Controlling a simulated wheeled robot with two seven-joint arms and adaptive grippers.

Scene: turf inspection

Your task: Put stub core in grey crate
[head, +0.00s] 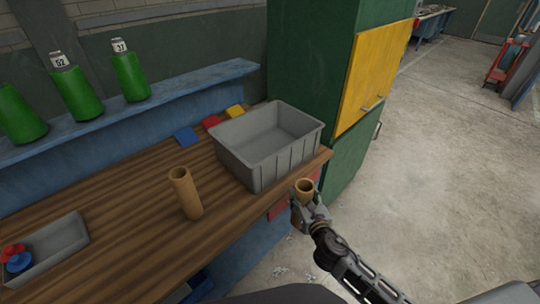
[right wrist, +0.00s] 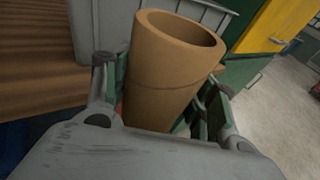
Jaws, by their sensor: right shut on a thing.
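The stub core, a short tan hollow tube (head: 304,185), is held in my right gripper (head: 306,199) just off the bench's front edge, near the crate's front right corner. In the right wrist view the tube (right wrist: 165,75) stands between the fingers, tilted, its open end up. The right gripper is shut on it. The grey crate (head: 288,164) stands on the bench's right end, just beyond the tube; its visible inside looks empty. A taller tan core (head: 186,194) stands upright on the bench, left of the crate. My left gripper is not in view.
A grey tray (head: 62,240) with red and blue pieces lies at the bench's left. Blue, red and yellow flat pieces (head: 211,121) lie behind the crate. Several green bottles (head: 130,77) stand on the blue shelf. A green cabinet (head: 310,60) rises behind the bench's right end.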

